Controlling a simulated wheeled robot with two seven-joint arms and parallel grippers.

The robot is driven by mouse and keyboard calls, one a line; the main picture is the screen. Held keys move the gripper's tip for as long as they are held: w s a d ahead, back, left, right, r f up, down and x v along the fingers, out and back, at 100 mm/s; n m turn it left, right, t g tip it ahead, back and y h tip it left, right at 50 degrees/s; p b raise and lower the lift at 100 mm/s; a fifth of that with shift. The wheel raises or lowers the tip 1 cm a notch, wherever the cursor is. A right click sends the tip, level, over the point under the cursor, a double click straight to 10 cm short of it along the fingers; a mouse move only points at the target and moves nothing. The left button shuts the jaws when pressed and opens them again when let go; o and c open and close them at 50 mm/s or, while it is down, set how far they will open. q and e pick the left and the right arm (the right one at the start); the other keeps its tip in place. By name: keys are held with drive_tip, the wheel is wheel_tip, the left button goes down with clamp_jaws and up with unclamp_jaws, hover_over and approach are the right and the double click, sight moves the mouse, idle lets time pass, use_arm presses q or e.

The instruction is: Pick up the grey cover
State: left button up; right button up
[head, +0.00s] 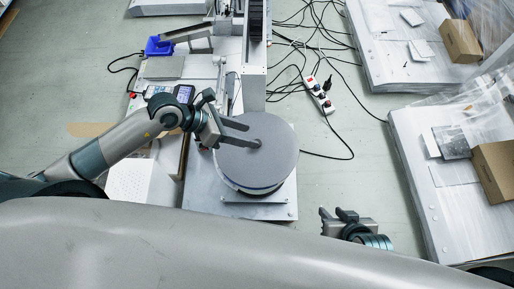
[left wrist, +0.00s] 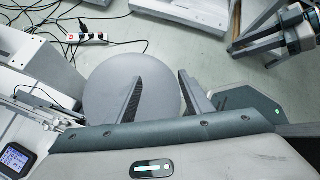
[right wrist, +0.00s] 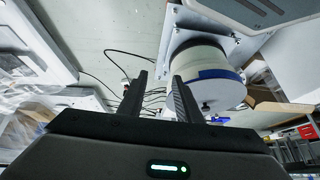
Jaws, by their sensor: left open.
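The grey cover (head: 265,165) is a flat round disc lying on top of a round drum on the grey base plate. It also shows in the left wrist view (left wrist: 105,90), partly behind a finger, and in the right wrist view (right wrist: 220,92), tilted by the camera angle. My left gripper (head: 252,134) is open, with its fingers over the far part of the cover, near its middle. I cannot tell whether they touch it. My right gripper (head: 337,213) is open and empty, low and to the right of the drum.
A vertical gantry column (head: 254,75) stands right behind the cover. A power strip (head: 319,94) and loose black cables lie on the floor to the right. Pallets with cardboard boxes (head: 495,168) stand further right. A blue bin (head: 158,46) is at the back left.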

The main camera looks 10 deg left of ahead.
use_arm(q)
drive_tip(key=w+a+f+m+y, duration=0.1)
drive_tip(key=a+f+y, duration=0.1)
drive_tip(key=a, duration=0.4)
drive_tip(key=shift+f+m+y, duration=0.2)
drive_tip(key=shift+m+y, duration=0.1)
drive_tip(key=shift+y, duration=0.4)
use_arm(e)
drive_tip(key=shift+s+r, duration=0.25)
drive_tip(key=shift+r, duration=0.2)
use_arm(q)
drive_tip(key=shift+w, duration=0.1)
drive_tip(key=b+x, duration=0.1)
drive_tip(key=x, duration=1)
drive_tip(key=shift+w+f+b, duration=0.1)
drive_tip(key=shift+f+b, duration=0.1)
drive_tip(key=shift+b, duration=0.15)
drive_tip(key=shift+w+d+f, duration=0.1)
drive_tip(key=shift+d+f, duration=0.1)
drive_tip(key=shift+f, duration=0.1)
use_arm(e)
drive_tip(key=shift+w+a+r+t+y, duration=0.15)
drive_tip(key=shift+w+a+t, duration=0.1)
drive_tip(key=shift+a, duration=0.3)
drive_tip(key=shift+w+a+r+t+y, duration=0.15)
drive_tip(key=shift+a+t, duration=0.1)
drive_tip(key=shift+a, duration=0.25)
drive_tip(key=shift+s+f, duration=0.1)
drive_tip(key=shift+d, duration=0.1)
